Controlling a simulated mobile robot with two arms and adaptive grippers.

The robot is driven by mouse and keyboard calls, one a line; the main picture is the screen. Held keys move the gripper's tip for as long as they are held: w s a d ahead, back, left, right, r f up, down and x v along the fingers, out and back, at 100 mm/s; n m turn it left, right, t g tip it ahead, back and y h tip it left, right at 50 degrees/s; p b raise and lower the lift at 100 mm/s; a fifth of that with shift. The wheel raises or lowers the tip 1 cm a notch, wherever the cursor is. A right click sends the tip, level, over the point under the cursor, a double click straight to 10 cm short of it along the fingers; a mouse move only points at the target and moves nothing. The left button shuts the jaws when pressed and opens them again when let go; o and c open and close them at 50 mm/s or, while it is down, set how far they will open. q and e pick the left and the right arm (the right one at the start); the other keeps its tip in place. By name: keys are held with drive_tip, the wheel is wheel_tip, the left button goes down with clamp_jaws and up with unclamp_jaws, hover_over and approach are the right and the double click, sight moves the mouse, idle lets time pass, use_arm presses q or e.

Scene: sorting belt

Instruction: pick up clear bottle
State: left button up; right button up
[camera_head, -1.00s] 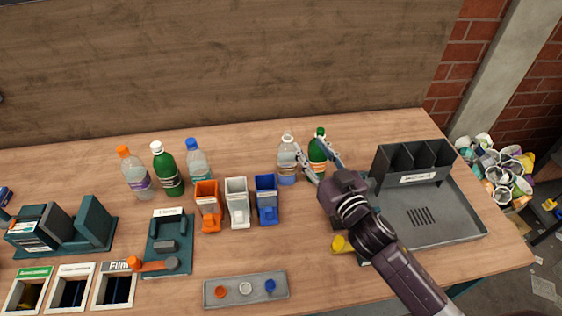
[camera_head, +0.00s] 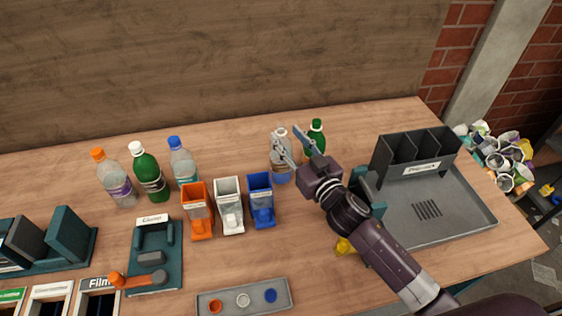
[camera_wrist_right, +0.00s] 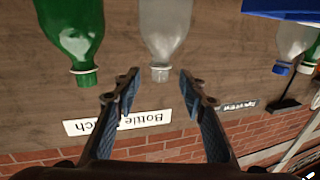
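A clear bottle (camera_head: 281,176) with a white cap and blue label stands upright on the table, right of the centre; it also shows in the right wrist view (camera_wrist_right: 167,30). My right gripper (camera_head: 287,136) is open at this bottle's upper part, its fingers partly covering it. In the wrist view the bottle's neck lies between the two spread fingertips (camera_wrist_right: 158,80), with a gap to each side. A green bottle (camera_head: 316,140) stands just right of it, partly behind the gripper. My left gripper is not in view.
Orange (camera_head: 198,212), white (camera_head: 230,207) and blue (camera_head: 261,200) bins stand left of the clear bottle. Further left are orange-capped (camera_head: 117,184), green (camera_head: 149,175) and blue-capped (camera_head: 183,162) bottles. A grey tray (camera_head: 450,225) with dark compartments is at right.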

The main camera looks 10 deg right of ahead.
sight(283, 132)
drive_tip(key=p+x, duration=0.1)
drive_tip(key=x, duration=0.3)
drive_tip(key=shift+w+a, duration=0.1)
drive_tip(key=shift+w, duration=0.05)
clamp_jaws()
